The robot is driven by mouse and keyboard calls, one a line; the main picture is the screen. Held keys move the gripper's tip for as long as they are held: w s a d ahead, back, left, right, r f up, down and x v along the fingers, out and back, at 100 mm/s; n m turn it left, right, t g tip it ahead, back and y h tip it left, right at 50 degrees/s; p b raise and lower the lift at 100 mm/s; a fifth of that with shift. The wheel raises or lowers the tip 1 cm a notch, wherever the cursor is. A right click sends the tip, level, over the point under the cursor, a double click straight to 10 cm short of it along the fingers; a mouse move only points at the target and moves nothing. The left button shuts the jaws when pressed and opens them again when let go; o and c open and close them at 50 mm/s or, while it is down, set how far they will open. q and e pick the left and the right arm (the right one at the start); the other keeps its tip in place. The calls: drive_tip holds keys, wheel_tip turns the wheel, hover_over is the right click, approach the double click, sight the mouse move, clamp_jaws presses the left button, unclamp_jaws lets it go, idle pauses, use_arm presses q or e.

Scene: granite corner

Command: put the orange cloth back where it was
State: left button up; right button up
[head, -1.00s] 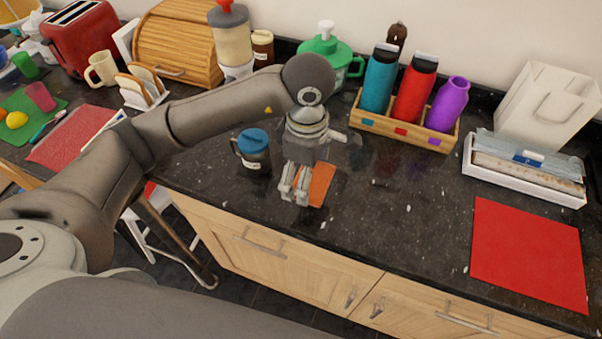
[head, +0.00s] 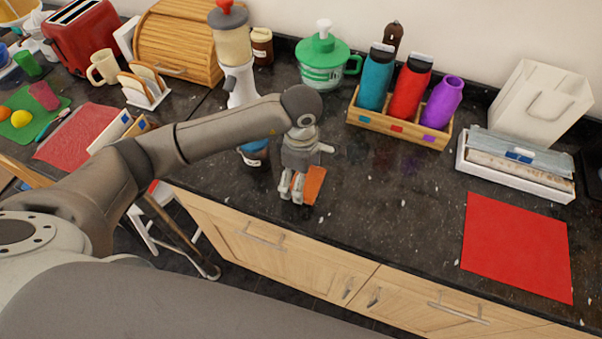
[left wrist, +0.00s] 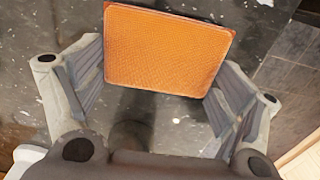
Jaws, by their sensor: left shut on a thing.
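The orange cloth (head: 315,184) is a small flat rectangle near the front edge of the dark counter. In the left wrist view the cloth (left wrist: 168,50) spans the space at the ends of both fingers. My left gripper (head: 291,188) is shut on it, pointing down, and partly covers it in the head view. The left wrist view also shows my left gripper (left wrist: 160,95), its fingers at either side of the cloth. I cannot tell whether the cloth touches the counter. My right gripper is not in view.
A blue-lidded jar (head: 254,147) stands behind my left arm, partly hidden. A wooden rack (head: 398,127) with bottles, a green-lidded container (head: 323,72) and a white box (head: 515,167) stand at the back. A red mat (head: 515,245) lies right. The counter between gripper and mat is clear.

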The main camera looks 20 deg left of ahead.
use_arm(q)
drive_tip(key=shift+f, duration=0.2)
drive_tip(key=o, duration=0.8)
drive_tip(key=shift+c, duration=0.2)
drive_tip(key=shift+r, duration=0.1)
drive_tip(key=shift+r, duration=0.25)
wheel_tip(320, 180, up, 12)
drive_tip(key=b, duration=0.3)
drive_tip(key=shift+f, duration=0.15)
